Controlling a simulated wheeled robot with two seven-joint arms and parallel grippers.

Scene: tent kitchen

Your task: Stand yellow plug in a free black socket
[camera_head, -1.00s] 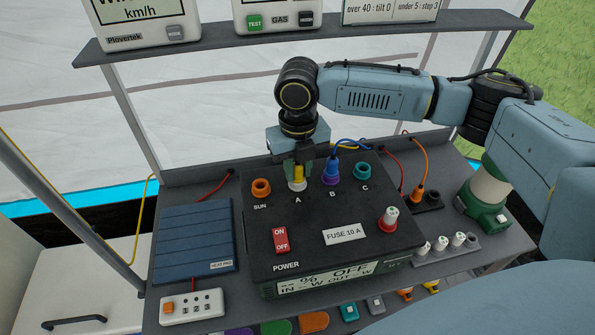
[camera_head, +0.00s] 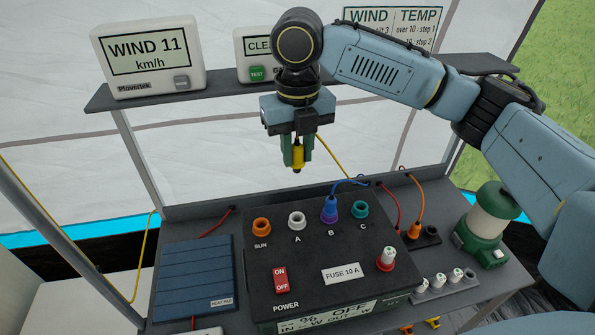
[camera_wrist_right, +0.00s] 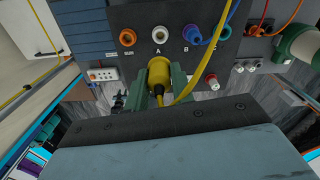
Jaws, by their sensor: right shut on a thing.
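My right gripper (camera_head: 298,160) is shut on the yellow plug (camera_head: 298,157) and holds it upright in the air, above and behind the black power box. In the right wrist view the yellow plug (camera_wrist_right: 159,78) sits between the green fingers, its yellow cable trailing off to the upper right. White socket A (camera_head: 297,220) on the box is empty. A black socket block (camera_head: 433,235) lies on the table right of the box. An orange plug (camera_head: 415,229) stands at its left part; its right part shows no plug. My left gripper is not in view.
The power box (camera_head: 258,283) has an orange SUN socket (camera_head: 261,226), and a blue plug (camera_head: 329,209) in B. A green lantern (camera_head: 488,225) stands right of the black block. A grey strip with white fuses (camera_head: 438,281) lies in front. A shelf (camera_head: 215,88) hangs behind the arm.

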